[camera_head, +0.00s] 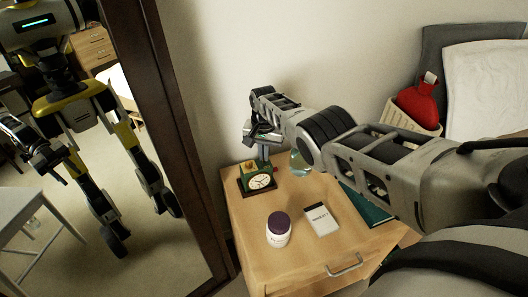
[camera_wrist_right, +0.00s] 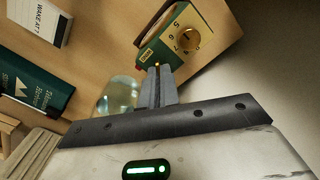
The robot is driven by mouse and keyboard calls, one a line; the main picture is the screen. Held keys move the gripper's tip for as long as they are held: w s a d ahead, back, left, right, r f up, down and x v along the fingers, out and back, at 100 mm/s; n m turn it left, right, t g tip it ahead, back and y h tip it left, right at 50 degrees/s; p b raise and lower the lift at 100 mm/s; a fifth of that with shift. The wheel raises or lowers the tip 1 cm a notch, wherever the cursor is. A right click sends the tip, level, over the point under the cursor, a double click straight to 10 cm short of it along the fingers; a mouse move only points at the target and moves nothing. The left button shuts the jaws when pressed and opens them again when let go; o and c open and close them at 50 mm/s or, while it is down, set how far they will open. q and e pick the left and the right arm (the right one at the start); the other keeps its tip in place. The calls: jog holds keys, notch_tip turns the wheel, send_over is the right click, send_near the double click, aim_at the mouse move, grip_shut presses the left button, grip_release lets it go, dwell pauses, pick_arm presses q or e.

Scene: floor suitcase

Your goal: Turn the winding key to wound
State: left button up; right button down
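A green clock (camera_head: 258,179) with a white dial stands on a dark base at the back left of the wooden nightstand (camera_head: 305,262). In the right wrist view the clock (camera_wrist_right: 157,50) shows a panel with numbers and a round brass knob (camera_wrist_right: 188,40). My right gripper (camera_head: 262,150) is above and behind the clock in the head view. In the wrist view its fingers are close together, with the tips at the clock's lower edge. A small gold bit shows at the tips; I cannot tell whether it is the winding key or is gripped. My left gripper is not in direct view.
A purple-lidded jar (camera_head: 279,230), a "WAKE AT" card (camera_head: 321,220) and a green book (camera_head: 366,204) lie on the nightstand. A clear glass object (camera_wrist_right: 120,95) is close beside my right fingers. A framed mirror (camera_head: 165,120) stands left.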

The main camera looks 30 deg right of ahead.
jog(key=m, duration=0.3)
jog(key=shift+m, duration=0.3)
jog(key=m, duration=0.3)
jog(key=shift+m, duration=0.3)
jog(key=m, duration=0.3)
jog(key=shift+m, duration=0.4)
jog(key=m, duration=0.3)
jog(key=shift+m, duration=0.3)
jog(key=m, duration=0.3)
jog(key=shift+m, duration=0.3)
jog(key=m, duration=0.3)
jog(key=shift+m, duration=0.3)
jog(key=m, duration=0.6)
jog(key=shift+b, duration=0.3)
